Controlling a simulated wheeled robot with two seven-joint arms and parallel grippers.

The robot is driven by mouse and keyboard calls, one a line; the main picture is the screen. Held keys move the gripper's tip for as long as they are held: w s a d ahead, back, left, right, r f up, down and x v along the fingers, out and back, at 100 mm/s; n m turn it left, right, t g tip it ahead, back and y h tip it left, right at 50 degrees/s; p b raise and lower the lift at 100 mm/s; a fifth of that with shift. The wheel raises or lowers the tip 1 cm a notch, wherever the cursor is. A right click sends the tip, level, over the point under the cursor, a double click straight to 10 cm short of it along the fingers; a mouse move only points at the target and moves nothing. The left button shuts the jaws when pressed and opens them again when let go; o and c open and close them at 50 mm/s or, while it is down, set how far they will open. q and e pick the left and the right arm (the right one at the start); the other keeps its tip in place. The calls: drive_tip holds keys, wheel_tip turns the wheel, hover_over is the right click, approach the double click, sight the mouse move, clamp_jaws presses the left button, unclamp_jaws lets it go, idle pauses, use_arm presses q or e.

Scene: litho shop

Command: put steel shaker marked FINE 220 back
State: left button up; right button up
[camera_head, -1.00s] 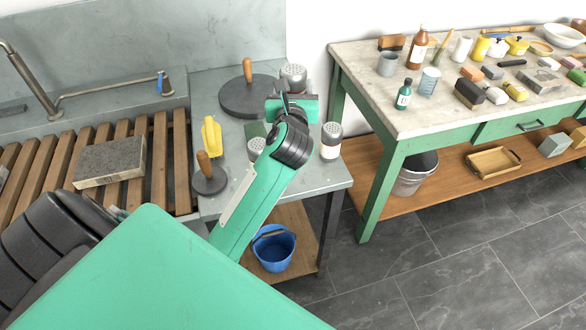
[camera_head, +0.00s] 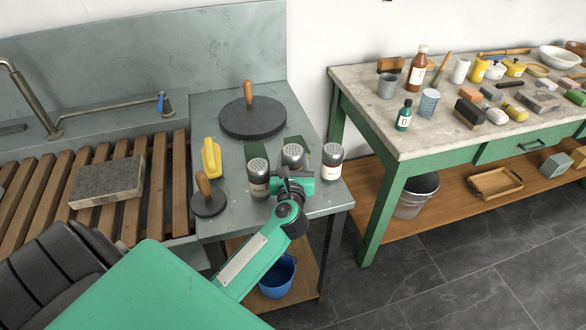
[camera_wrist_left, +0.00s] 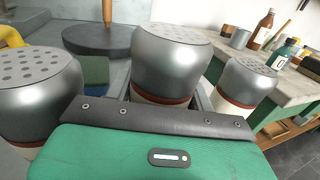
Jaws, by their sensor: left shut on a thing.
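Three steel shakers with perforated domed tops stand in a row near the front of the grey counter: left (camera_head: 257,173), middle (camera_head: 293,156) and right (camera_head: 332,160). My left gripper (camera_head: 290,181) is shut on the middle shaker, which also shows centrally in the left wrist view (camera_wrist_left: 172,55). The left wrist view also shows the left shaker (camera_wrist_left: 38,85) and the right shaker (camera_wrist_left: 245,85) on either side, apart from the held one. No marking is readable, and the held shaker's lower part is hidden, so I cannot tell whether it touches the counter. My right gripper is out of view.
A dark round slab (camera_head: 252,119) with a wooden handle lies behind the shakers. A smaller handled disc (camera_head: 208,202) and a yellow object (camera_head: 211,157) are to the left. A crowded marble-topped table (camera_head: 375,120) stands right, across a gap.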

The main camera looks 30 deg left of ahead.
use_arm(q)
drive_tip(key=shift+f, duration=1.1)
drive_tip(key=o, duration=0.6)
drive_tip(key=shift+f, duration=0.15)
drive_tip(key=o, duration=0.4)
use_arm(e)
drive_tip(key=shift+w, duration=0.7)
